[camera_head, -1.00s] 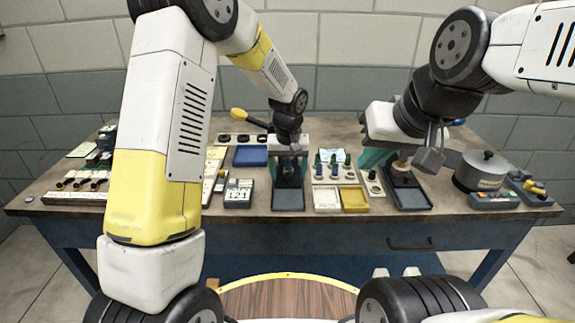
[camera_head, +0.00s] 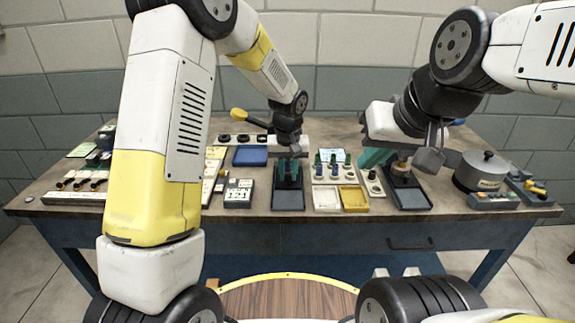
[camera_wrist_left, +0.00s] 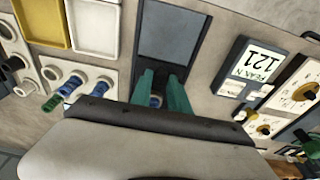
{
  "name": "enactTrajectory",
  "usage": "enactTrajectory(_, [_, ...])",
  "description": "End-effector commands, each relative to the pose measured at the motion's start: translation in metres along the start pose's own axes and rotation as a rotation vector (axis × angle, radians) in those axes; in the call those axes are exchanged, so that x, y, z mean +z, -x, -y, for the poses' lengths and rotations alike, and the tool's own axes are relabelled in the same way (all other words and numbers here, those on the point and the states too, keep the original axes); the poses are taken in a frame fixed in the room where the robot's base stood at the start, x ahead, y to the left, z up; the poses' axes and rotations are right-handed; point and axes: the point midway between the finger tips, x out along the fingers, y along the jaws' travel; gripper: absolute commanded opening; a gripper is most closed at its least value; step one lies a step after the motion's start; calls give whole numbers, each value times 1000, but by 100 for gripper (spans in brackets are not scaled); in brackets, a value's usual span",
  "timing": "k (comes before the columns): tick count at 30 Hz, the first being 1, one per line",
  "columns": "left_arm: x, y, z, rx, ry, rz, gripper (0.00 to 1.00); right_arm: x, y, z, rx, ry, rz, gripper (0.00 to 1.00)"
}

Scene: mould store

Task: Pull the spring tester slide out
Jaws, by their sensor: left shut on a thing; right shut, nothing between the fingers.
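A dark framed unit with a grey plate (camera_head: 288,200), seemingly the spring tester slide, stands near the middle of the table's front. The plate also shows in the left wrist view (camera_wrist_left: 172,35). My left gripper (camera_head: 288,172) points down over its far part. Its teal fingers (camera_wrist_left: 162,95) are shut on a small blue part (camera_wrist_left: 155,101), mostly hidden by the hand. A display reading 121 (camera_head: 238,193) stands just left. My right gripper (camera_head: 374,158) is shut and empty, above or behind a second dark unit (camera_head: 411,199); its fingertips are partly hidden.
White (camera_head: 326,198) and yellow (camera_head: 354,198) trays lie close right of the slide, with green and blue pegs (camera_head: 335,160) behind. A round metal pot (camera_head: 480,171) stands far right. A blue tray (camera_head: 250,156) lies behind left. The table's front edge is close.

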Motion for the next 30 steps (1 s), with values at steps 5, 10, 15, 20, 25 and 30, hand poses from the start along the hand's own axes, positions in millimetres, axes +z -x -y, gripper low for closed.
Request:
enactTrajectory(5, [10, 2, 0, -1, -1, 1, 0, 0, 0, 0, 0, 0, 0, 0])
enactTrajectory(10, [18, 3, 0, 0, -1, 0, 0, 0, 0, 0, 0, 0, 0, 0])
enactTrajectory(15, [27, 5, 0, 0, -1, 0, 0, 0, 0, 0, 0, 0, 0, 0])
enactTrajectory(20, [33, 5, 0, 0, -1, 1, 0, 0, 0, 0, 0, 0, 0, 0])
enactTrajectory(25, [34, 5, 0, 0, -1, 1, 0, 0, 0, 0, 0, 0, 0, 0])
enactTrajectory(30, [34, 5, 0, 0, -1, 1, 0, 0, 0, 0, 0, 0, 0, 0])
